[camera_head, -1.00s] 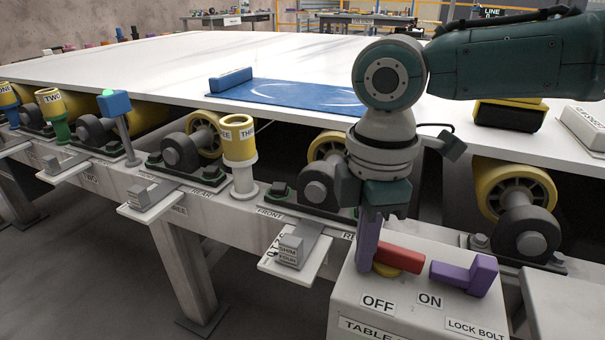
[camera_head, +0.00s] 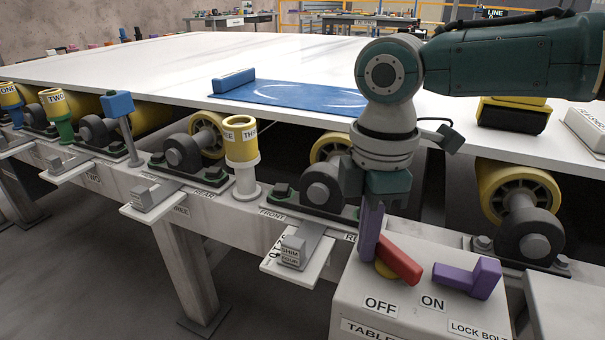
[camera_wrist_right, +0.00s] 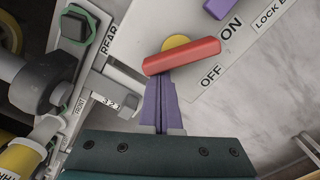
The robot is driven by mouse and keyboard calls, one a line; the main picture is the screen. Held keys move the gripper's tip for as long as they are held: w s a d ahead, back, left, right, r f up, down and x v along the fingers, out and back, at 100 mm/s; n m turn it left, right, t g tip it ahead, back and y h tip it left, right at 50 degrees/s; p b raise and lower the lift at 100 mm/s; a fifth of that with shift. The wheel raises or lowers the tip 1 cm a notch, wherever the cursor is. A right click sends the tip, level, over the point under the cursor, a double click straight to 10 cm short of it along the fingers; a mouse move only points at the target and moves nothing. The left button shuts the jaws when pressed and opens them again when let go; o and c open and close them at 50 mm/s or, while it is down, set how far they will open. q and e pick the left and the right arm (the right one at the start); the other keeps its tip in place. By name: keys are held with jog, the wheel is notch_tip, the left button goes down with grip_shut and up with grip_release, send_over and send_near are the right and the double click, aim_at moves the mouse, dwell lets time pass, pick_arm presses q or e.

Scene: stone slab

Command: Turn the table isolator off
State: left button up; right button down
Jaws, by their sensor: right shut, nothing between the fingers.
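The table isolator is a white box (camera_head: 354,292) at the lower right with OFF and ON labels. Its red handle (camera_head: 400,262) sits on a yellow hub (camera_head: 384,271) and lies at a slant above the gap between the two labels. In the right wrist view the handle (camera_wrist_right: 182,57) lies across the yellow hub (camera_wrist_right: 176,42). My right gripper (camera_head: 370,250) points down, its purple fingers shut and empty beside the handle's left end. In the wrist view its fingertips (camera_wrist_right: 158,78) meet the handle's side; firm contact is hard to tell. My left gripper is out of view.
A purple lock bolt lever (camera_head: 468,277) stands right of the red handle on the same box. Behind are rollers and the white slab (camera_head: 150,65) with a blue mat (camera_head: 300,97). A blue-topped post (camera_head: 118,104) stands at the left, unlit.

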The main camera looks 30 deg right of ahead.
jog(key=shift+w+d, duration=0.35)
jog(key=shift+d, duration=0.4)
jog(key=shift+d+p, duration=0.3)
jog(key=shift+d, duration=0.2)
notch_tip(320, 180, up, 8)
jog(key=p, duration=0.9)
jog(key=shift+r, duration=0.1)
